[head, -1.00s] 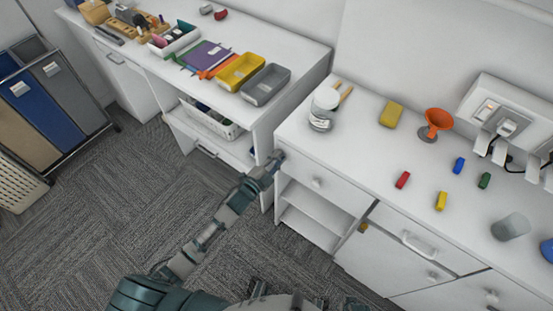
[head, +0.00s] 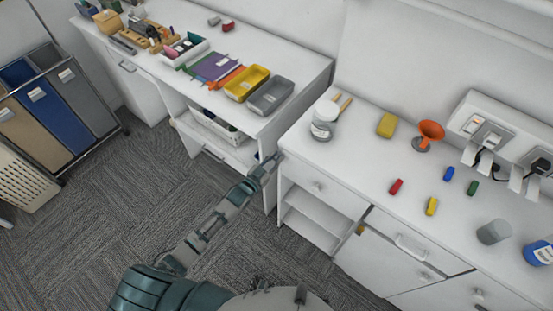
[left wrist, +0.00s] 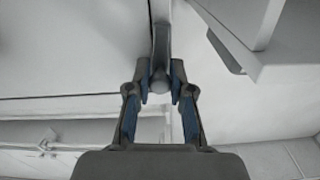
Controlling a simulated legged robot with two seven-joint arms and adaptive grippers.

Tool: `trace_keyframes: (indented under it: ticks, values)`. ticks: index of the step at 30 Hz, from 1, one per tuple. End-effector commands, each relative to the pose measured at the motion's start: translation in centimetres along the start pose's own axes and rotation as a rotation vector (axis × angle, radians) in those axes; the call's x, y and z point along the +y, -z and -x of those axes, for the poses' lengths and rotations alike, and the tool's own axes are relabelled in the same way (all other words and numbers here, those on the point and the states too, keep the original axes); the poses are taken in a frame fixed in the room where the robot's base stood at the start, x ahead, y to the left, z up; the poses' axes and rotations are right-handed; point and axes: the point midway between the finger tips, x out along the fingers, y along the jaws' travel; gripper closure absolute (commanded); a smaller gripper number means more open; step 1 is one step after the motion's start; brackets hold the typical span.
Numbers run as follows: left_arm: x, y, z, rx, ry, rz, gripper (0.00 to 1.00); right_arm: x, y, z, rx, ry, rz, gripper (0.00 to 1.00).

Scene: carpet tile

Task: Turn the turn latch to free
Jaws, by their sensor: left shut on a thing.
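My left gripper (head: 274,161) is at the upper left corner of the white drawer cabinet in the head view. In the left wrist view my left gripper (left wrist: 160,84) has its two blue-padded fingers shut on a dark grey, rounded bar (left wrist: 160,45) against a pale panel. The bar looks like the turn latch and points up and down in that picture. Its lower end is between the fingertips. In the head view the latch is hidden or too small to make out. My right gripper is in neither view.
The white cabinet top (head: 345,165) holds a jar (head: 323,122), a yellow sponge (head: 386,125), an orange funnel (head: 430,131), a grey cup (head: 493,232) and small coloured blocks. A desk (head: 285,60) with trays stands left of it.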

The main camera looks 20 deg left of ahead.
Motion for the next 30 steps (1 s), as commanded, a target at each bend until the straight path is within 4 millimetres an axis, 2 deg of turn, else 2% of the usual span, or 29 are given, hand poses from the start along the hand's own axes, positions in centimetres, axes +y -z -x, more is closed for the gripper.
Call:
trace_keyframes:
  ticks: [9,25,26,27,28,30]
  values:
    - [-0.7,0.3,-0.1,0.006,0.002,0.113,1.00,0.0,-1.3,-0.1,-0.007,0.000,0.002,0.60]
    - [-0.8,0.2,-0.1,0.005,0.003,0.133,1.00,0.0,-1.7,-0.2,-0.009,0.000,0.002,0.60]
    - [-0.8,0.2,-0.1,0.005,0.003,0.133,0.74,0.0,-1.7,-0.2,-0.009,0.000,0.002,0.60]
    - [-0.8,0.2,-0.1,0.005,0.003,0.133,0.64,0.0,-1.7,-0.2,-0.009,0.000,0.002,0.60]
    - [-0.8,0.2,-0.1,0.005,0.003,0.133,0.57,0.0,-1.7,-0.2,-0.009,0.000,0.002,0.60]
    - [-0.8,0.1,-0.1,0.004,0.003,0.133,0.53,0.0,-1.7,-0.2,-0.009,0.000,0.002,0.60]
